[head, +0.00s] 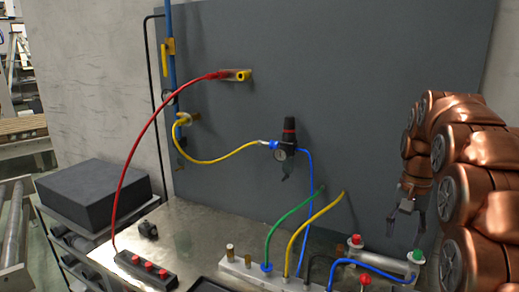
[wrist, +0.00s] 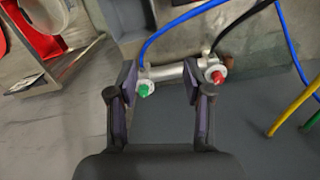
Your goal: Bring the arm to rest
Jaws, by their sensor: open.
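My gripper (head: 406,218) hangs at the right of the head view, fingers pointing down, in front of the grey panel. My copper-coloured arm fills the right edge of that view. In the wrist view my gripper (wrist: 160,88) has its two dark fingers spread apart, with nothing held between them. Beyond the fingertips lies a silver cylinder (wrist: 166,73) with a green fitting at one end and a red one at the other. The same cylinder (head: 382,258) is on the metal bench in the head view, below my gripper and apart from it.
A grey panel (head: 350,70) stands behind the metal bench (head: 190,235). A regulator (head: 285,150) and a red hose (head: 147,128) are attached to it. Green, yellow and blue hoses rise from a manifold (head: 262,273). A black box (head: 92,192) sits at the left.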

